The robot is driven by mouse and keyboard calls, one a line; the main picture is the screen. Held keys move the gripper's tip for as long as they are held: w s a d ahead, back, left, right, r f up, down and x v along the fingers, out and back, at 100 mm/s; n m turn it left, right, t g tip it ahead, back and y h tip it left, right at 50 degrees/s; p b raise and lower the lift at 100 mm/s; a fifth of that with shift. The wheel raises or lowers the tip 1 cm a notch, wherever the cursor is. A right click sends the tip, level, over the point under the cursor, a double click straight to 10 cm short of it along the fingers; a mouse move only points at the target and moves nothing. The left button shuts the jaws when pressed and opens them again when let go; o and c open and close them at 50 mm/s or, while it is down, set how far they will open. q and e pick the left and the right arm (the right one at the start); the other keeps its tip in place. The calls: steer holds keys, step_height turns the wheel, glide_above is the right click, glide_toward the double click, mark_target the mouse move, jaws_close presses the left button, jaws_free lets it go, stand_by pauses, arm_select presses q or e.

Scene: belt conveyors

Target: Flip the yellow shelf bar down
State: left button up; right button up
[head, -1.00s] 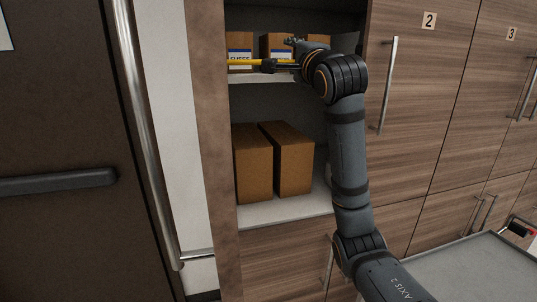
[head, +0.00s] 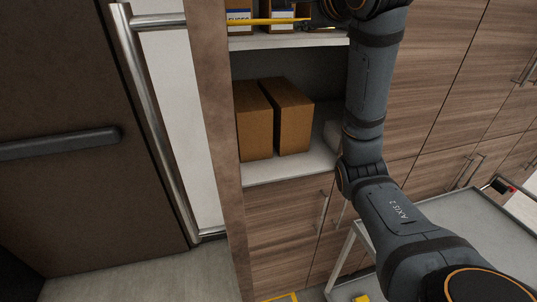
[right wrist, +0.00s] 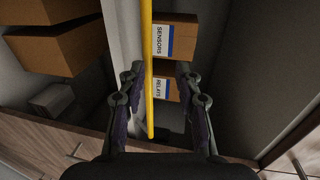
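The yellow shelf bar (head: 268,21) lies roughly level across the front of the upper shelf, near the top of the head view. In the right wrist view the bar (right wrist: 149,70) runs from the top edge down between the fingers of my right gripper (right wrist: 156,74). The fingers are spread, with a gap on both sides of the bar, nearer the left finger. Whether the bar lies at fingertip depth is hard to tell. In the head view the right gripper is mostly cut off at the top. My left gripper is not in view.
Labelled cartons (right wrist: 174,38) stand behind the bar on the upper shelf. Two brown boxes (head: 293,115) stand on the lower shelf (head: 290,168). A grey cart (head: 460,215) is at the right. A dark door with a bar handle (head: 60,143) is at the left.

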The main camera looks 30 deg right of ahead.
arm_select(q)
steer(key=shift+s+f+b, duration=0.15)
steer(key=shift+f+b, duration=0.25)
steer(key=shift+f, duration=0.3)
arm_select(e)
steer(key=w+a+f+n+g, duration=0.1)
steer(key=f+n, duration=0.3)
steer(key=f, duration=0.8)
steer(key=w+a+f+n+g+y, duration=0.1)
steer(key=a+f+n+g, duration=0.2)
steer(key=f, duration=1)
steer(key=w+a+f+n+g+y, duration=0.1)
steer(key=f+n, duration=0.3)
steer(key=f, duration=0.8)
steer(key=shift+a+f+n+g, duration=0.3)
steer(key=shift+a+g, duration=0.2)
steer(key=shift+a, duration=0.05)
steer(key=shift+o, duration=0.2)
